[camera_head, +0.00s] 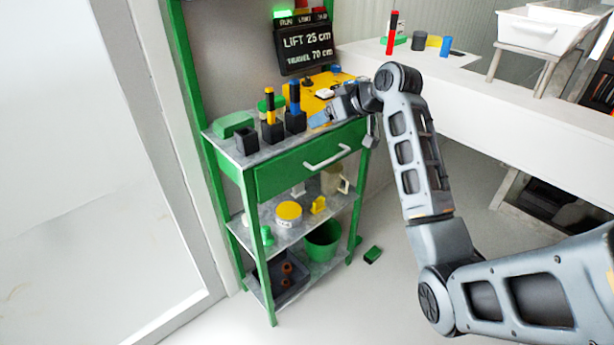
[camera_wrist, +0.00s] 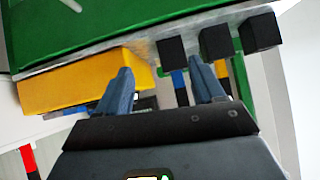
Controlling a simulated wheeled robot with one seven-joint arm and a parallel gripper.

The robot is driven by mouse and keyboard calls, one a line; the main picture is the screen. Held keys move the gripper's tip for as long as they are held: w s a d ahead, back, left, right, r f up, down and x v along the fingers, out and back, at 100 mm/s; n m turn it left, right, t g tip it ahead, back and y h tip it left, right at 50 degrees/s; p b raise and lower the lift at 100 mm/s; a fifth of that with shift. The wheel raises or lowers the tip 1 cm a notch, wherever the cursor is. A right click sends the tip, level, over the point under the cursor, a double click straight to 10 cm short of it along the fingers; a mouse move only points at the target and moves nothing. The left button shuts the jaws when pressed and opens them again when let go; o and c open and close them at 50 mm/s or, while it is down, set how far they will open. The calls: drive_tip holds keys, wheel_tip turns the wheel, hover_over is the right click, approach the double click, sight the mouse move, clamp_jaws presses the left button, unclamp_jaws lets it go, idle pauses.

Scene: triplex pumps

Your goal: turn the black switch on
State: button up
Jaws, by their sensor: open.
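A yellow panel (camera_head: 296,96) lies on the top shelf of the green rack, partly hidden behind my arm. A small dark piece (camera_head: 336,69) and a white piece (camera_head: 324,93) sit on it. I cannot tell for sure which piece is the black switch. My gripper (camera_head: 319,119) is over the front edge of the shelf, beside the panel. In the wrist view my gripper (camera_wrist: 162,82) is open, its two blue-grey fingers apart with nothing held. The yellow panel (camera_wrist: 75,80) is to their left there, and a small dark and white piece (camera_wrist: 145,101) shows partly beside the left finger.
Black holders (camera_head: 247,142) with yellow and blue handles stand left of my gripper. The green drawer (camera_head: 310,158) with a white handle is below. A sign (camera_head: 306,48) stands behind. A white counter (camera_head: 470,88) is at right. Floor in front is mostly clear.

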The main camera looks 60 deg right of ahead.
drive_tip(key=a+f+t, duration=0.1)
drive_tip(key=a+f, duration=0.7)
drive_tip(key=a, duration=0.4)
drive_tip(key=shift+s+f+m, duration=0.3)
drive_tip(key=shift+s+m, duration=0.1)
drive_tip(key=shift+s, duration=0.05)
drive_tip(key=shift+a, duration=0.15)
